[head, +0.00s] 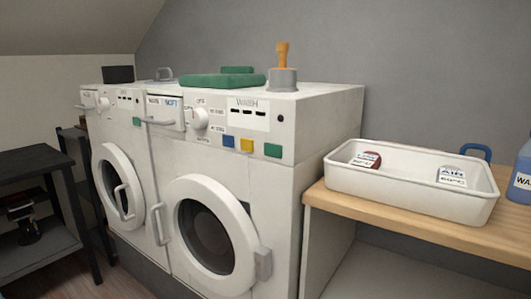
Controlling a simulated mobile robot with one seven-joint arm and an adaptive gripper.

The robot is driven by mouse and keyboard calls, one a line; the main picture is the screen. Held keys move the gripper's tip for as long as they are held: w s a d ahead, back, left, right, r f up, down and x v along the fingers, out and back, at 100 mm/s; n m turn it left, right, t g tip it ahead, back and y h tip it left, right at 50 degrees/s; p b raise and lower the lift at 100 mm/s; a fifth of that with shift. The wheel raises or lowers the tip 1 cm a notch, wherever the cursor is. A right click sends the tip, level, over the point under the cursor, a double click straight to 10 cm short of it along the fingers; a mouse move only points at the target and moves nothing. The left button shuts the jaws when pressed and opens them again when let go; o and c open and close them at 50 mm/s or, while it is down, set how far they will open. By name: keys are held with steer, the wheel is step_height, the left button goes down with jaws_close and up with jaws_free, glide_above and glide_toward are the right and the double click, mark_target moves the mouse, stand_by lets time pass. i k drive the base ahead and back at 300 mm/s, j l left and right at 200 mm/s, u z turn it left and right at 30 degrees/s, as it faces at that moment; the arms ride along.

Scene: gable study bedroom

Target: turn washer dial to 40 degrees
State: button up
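The washer (330,120) is the nearer of two white front-loading machines, with a panel marked "WASH" (247,107). Its white round dial (199,118) sits left of that panel, right of the drawer. Small printed labels ring the dial; one above it seems to read "OFF", the others are too small to read. I cannot tell which label the dial points at. The washer's round door (214,237) looks shut. My gripper is not in view.
The drawer (165,111) has a protruding handle beside the dial. Blue, yellow and green buttons (247,145) lie below the panel. Green cloths (212,81) and an orange-handled object (283,68) are on top. A white tray (405,196) stands on the wooden counter (400,226) at right.

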mark_target(198, 118)
steer(key=i+j+u, duration=0.15)
steer(key=j+u, duration=0.25)
steer(key=i+j+u, duration=0.15)
steer(key=u, duration=0.3)
steer(key=i+j+u, duration=0.15)
steer(key=u, duration=0.25)
steer(key=i, duration=0.1)
